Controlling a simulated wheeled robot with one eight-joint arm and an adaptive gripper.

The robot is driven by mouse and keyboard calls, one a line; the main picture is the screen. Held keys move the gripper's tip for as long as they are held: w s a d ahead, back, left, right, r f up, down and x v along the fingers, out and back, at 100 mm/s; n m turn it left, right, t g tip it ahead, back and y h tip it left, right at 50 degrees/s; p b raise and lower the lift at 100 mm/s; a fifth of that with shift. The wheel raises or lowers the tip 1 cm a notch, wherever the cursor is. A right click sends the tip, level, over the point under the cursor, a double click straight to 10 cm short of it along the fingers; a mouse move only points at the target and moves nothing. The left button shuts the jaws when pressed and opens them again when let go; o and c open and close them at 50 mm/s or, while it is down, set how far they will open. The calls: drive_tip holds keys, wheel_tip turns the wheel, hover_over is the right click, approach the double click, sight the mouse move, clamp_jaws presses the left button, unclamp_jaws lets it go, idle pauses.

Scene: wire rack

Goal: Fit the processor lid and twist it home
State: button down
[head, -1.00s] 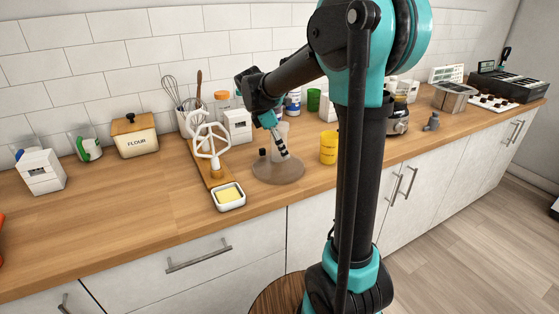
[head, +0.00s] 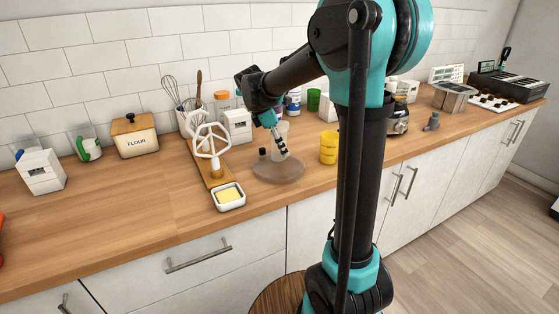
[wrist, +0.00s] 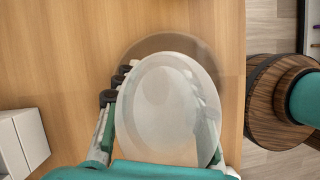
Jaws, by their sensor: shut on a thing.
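The lid (head: 278,174) is a translucent, brownish round disc with a clear upright tube, low over the counter in the head view. I cannot tell whether it touches the wood. My gripper (head: 282,152) is shut on the lid's tube, pointing down. In the wrist view the pale translucent tube (wrist: 165,110) fills the space between the fingers, with the brownish disc (wrist: 150,47) beyond it. A dark and silver appliance (head: 398,121), possibly the processor, stands right of my arm and is partly hidden by it.
A butter dish (head: 228,196), a wooden board (head: 213,175) and a white beater (head: 209,140) lie just left of the lid. A yellow cup (head: 328,147) stands to its right. A white box (head: 238,125) is behind.

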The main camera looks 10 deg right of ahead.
sight(282, 133)
drive_tip(key=shift+r, duration=2.4)
